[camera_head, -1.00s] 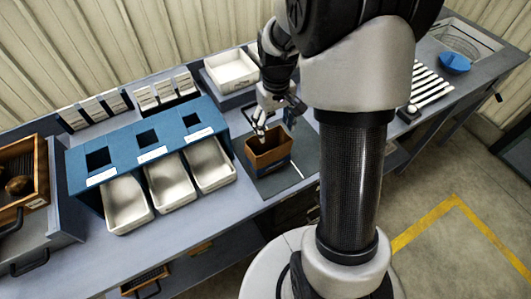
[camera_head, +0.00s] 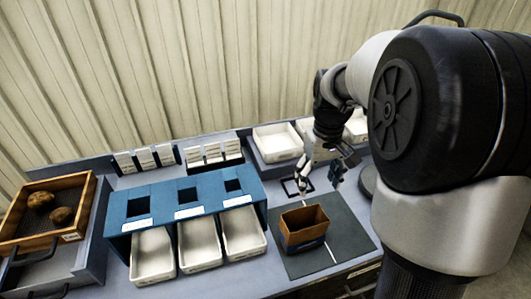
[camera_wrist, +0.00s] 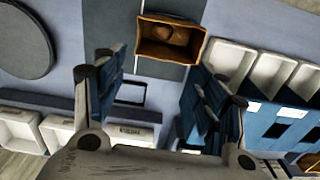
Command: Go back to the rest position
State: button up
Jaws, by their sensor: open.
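My gripper (camera_head: 320,182) is open and empty in the head view, above the bench and behind the small brown box. In the wrist view its two blue-padded fingers (camera_wrist: 152,90) stand wide apart with nothing between them. The brown open box (camera_head: 308,238) sits upright on a dark mat (camera_head: 352,238).
A blue three-hole stand (camera_head: 162,208) with white trays (camera_head: 200,262) is left of the box. White bins (camera_head: 275,148) and card holders (camera_head: 212,163) line the back. The air around my gripper looks clear.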

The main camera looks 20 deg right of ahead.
jog(key=s+a+r+t+b, duration=0.1)
jog(key=s+a+r+t, duration=0.1)
jog(key=s+a, duration=0.4)
jog(key=s+a+r+t+b, duration=0.1)
jog(key=s+a, duration=0.5)
jog(key=s, duration=0.7)
jog(key=shift+s+a+r+t+b, duration=0.3)
jog(key=shift+s+r+t+b, duration=0.05)
jog(key=shift+r+t, duration=0.4)
